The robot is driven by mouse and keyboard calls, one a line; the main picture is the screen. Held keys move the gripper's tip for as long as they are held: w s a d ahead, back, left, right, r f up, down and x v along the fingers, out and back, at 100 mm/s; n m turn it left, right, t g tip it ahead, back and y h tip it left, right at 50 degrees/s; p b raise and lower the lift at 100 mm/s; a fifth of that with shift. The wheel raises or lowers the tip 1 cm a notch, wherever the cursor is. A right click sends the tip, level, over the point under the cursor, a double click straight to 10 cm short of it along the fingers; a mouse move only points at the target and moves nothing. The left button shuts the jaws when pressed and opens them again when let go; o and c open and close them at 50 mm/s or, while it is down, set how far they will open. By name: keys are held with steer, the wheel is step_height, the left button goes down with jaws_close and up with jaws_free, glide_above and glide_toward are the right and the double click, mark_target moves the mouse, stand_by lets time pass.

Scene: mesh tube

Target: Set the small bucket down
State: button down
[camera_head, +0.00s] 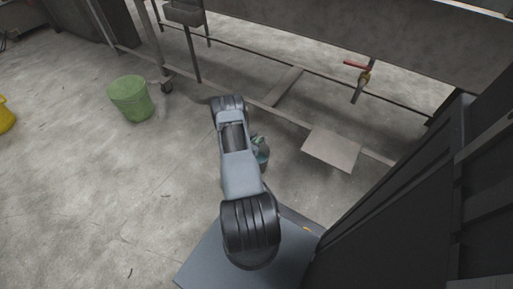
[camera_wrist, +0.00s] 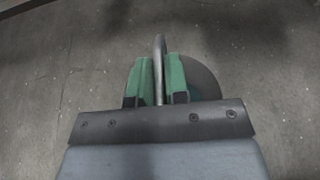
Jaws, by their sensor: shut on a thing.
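The small bucket shows in the wrist view as a grey round shape (camera_wrist: 207,76) behind and to the right of my green fingers, with a thin upright handle (camera_wrist: 160,60) between them. My gripper (camera_wrist: 161,80) is shut on that handle. In the head view the small bucket (camera_head: 262,158) is a bluish-grey shape just right of my arm, mostly hidden by it. My gripper's green fingers (camera_head: 258,140) show just above it. I cannot tell whether the bucket touches the floor.
A green bucket (camera_head: 131,98) stands on the concrete floor to the left. Part of a yellow object (camera_head: 4,114) is at the left edge. A metal frame with wheels (camera_head: 285,85) runs behind, with a flat light panel (camera_head: 332,149) to the right.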

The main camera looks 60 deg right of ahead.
steer(key=shift+d+f, duration=0.35)
steer(key=shift+d, duration=0.05)
steer(key=shift+d+f+b, duration=0.1)
steer(key=shift+f+b, duration=0.8)
steer(key=shift+f, duration=0.75)
steer(key=c, duration=1.1)
jaws_free()
steer(key=shift+f, duration=0.1)
